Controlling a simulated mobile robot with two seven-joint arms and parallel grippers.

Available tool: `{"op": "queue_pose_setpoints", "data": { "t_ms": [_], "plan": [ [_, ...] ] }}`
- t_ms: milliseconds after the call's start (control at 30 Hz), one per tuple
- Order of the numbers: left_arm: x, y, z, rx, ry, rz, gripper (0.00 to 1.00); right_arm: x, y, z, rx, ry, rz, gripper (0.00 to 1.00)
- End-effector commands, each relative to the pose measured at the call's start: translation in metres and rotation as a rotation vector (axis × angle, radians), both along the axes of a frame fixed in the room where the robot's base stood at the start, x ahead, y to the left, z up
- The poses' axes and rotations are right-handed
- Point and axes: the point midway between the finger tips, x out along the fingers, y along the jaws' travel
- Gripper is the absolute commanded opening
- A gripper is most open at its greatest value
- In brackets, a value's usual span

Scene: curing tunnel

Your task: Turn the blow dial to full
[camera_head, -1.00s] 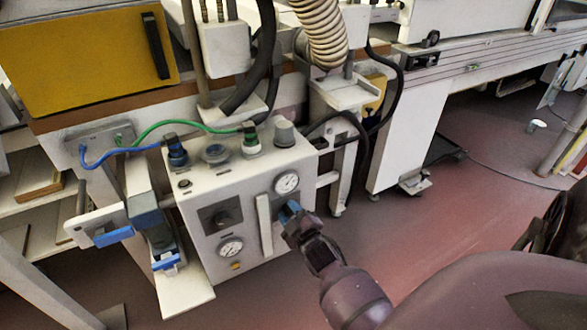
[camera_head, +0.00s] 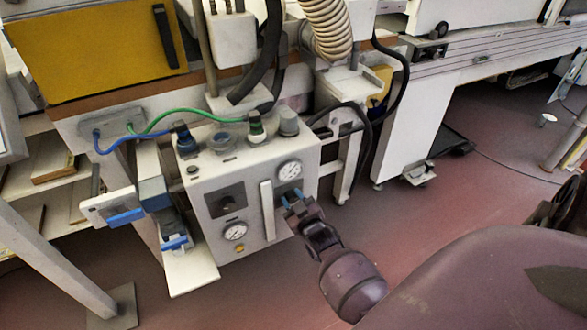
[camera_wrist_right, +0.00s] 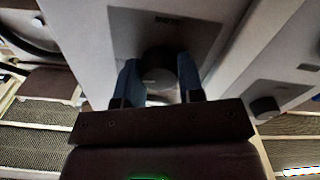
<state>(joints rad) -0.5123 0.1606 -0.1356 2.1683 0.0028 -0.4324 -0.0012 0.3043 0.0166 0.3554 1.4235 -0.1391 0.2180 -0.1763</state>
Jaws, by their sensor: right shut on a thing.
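The pale control box (camera_head: 260,165) stands below the machine and carries round gauges and dark dials on its front. My right gripper (camera_head: 292,197) is at the right part of this front, just below the upper gauge (camera_head: 290,170). In the right wrist view my right gripper's blue fingers (camera_wrist_right: 159,85) stand on either side of a dark round dial (camera_wrist_right: 160,66) on a grey plate, and are shut on it. In the head view the gripper hides this dial. I cannot read its label or setting. My left gripper is not in view.
Blue and green hoses (camera_head: 160,125) run to fittings on top.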

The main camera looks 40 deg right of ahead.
Motion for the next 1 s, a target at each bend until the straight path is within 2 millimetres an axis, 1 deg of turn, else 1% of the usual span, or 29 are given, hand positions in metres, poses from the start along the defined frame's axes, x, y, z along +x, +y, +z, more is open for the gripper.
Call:
{"op": "queue_pose_setpoints", "data": {
  "t_ms": [267, 300, 467, 767, 867, 1000],
  "plan": [
    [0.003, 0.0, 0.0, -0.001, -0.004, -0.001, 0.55, 0.0, 0.0, -0.001, 0.003, 0.001, -0.001, 0.12],
    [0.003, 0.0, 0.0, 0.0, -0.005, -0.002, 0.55, 0.0, 0.0, -0.001, 0.003, 0.001, -0.001, 0.37],
    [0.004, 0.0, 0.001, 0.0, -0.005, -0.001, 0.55, 0.0, 0.0, -0.001, 0.002, 0.0, 0.0, 0.61],
    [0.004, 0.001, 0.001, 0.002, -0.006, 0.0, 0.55, -0.001, 0.0, 0.0, 0.001, 0.0, 0.0, 0.61],
    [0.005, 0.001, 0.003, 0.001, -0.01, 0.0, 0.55, -0.007, 0.002, 0.001, 0.001, -0.001, 0.0, 0.61],
    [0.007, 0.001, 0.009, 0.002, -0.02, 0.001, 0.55, -0.025, 0.005, 0.002, 0.001, -0.002, -0.002, 0.61]
  ]
}}
